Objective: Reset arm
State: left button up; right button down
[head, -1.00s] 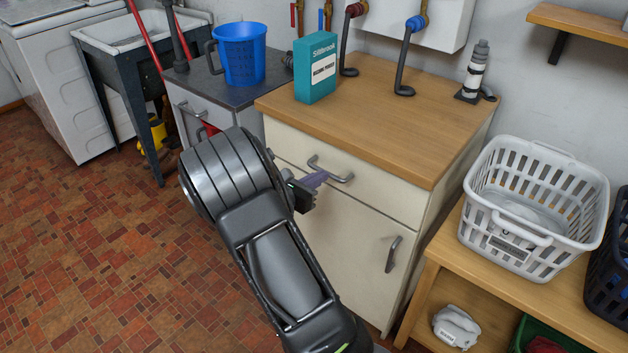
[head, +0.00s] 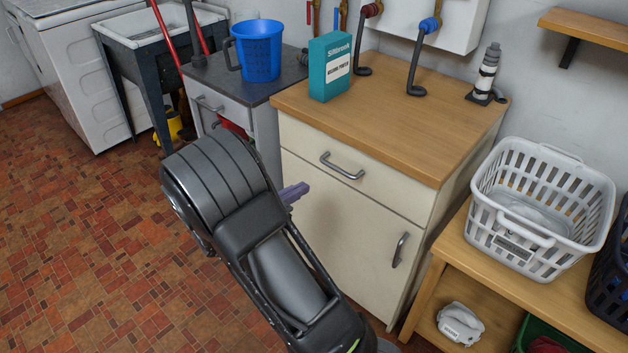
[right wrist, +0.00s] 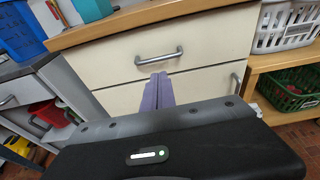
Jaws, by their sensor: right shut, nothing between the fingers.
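My right gripper (head: 296,192) is in front of the cream cabinet (head: 330,230), below and left of its drawer handle (head: 342,166). Most of the gripper is hidden behind my own dark arm; only the purple finger tips show. In the right wrist view the two purple fingers (right wrist: 158,92) are together, shut and empty. They point at the cabinet front, just below the drawer handle (right wrist: 160,57), and do not grip it. The drawer looks closed. My left gripper is not in view.
A teal washing powder box (head: 330,66) stands on the wooden top (head: 400,120). A blue jug (head: 259,50) is on the grey counter (head: 215,80) to the left. A white basket (head: 540,215) sits on the wooden bench (head: 455,240) at right. The tiled floor at left is clear.

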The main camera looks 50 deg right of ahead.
jog(key=shift+v, duration=0.8)
jog(key=shift+f, duration=0.1)
jog(key=s+a+f+m+y+p, duration=0.1)
jog(key=s+a+f+m+y, duration=0.2)
jog(key=a+f+y, duration=0.55)
jog(key=s+a+f+m+y+p, duration=0.1)
jog(key=s+a+f+m+y, duration=0.25)
jog(key=a+f, duration=0.95)
jog(key=s+a+m+y+p, duration=0.3)
jog(key=a+m, duration=0.3)
jog(key=a, duration=0.3)
jog(key=s+a+m+t+y+p, duration=0.1)
jog(key=s+a+m+y+p, duration=0.2)
jog(key=s+a+m, duration=0.3)
jog(key=a+m+y, duration=0.1)
jog(key=a, duration=0.2)
jog(key=shift+s+a+r+y+p, duration=0.25)
jog(key=shift+a+y+p, duration=0.05)
jog(key=shift+a+y, duration=0.1)
